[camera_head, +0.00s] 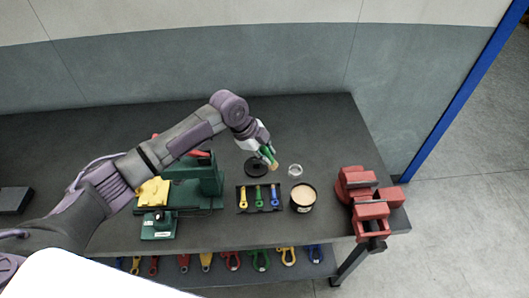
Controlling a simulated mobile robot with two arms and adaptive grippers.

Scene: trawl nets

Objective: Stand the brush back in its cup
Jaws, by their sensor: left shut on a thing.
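My left gripper (265,151) is shut on the brush (273,163), which shows as a short green piece with a tan end pointing down. Its upper part is hidden in the fingers. It is held tilted above the bench, just right of a round black holder (252,171). A small clear cup (295,170) stands a little to the right of the brush's end, apart from it. I cannot tell for sure which of these is the brush's cup. My right gripper is not in view.
A black tray (241,207) holds yellow, green and blue tools. A black tin (302,208) with a beige top stands right of it. A red vise (365,203) sits at the right end, a green machine (207,184) at left. The back of the bench (310,120) is clear.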

